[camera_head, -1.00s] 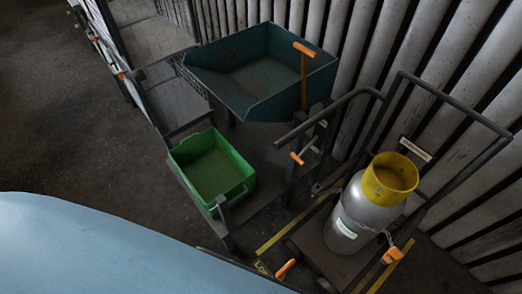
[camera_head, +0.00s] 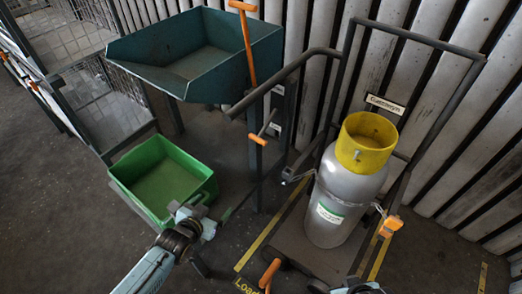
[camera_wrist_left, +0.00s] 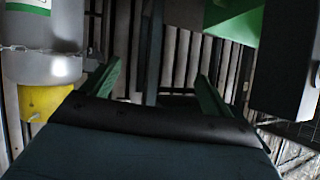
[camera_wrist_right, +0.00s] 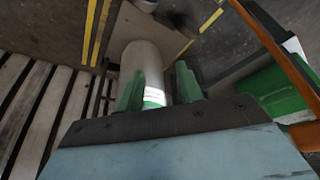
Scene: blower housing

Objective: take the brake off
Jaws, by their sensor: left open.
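The gas bottle trolley (camera_head: 402,155) stands at the right, holding a grey bottle (camera_head: 330,220) with a yellow collar. An orange lever (camera_head: 269,274), perhaps the brake, is low at the trolley's near left corner. My left gripper (camera_head: 206,221) is in front of the green crate, left of the trolley and apart from the orange lever. In the left wrist view its fingers (camera_wrist_left: 157,88) are apart with nothing between them. My right gripper's fingers (camera_wrist_right: 159,86) are also apart and empty, with the bottle beyond them.
A green crate (camera_head: 207,186) stands left of the trolley. A dark teal hopper (camera_head: 140,72) with a long orange-handled lever (camera_head: 247,45) is behind it. A smaller orange handle (camera_head: 258,140) is below. Yellow floor lines (camera_head: 262,240) flank the trolley. Wire cages stand at the left.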

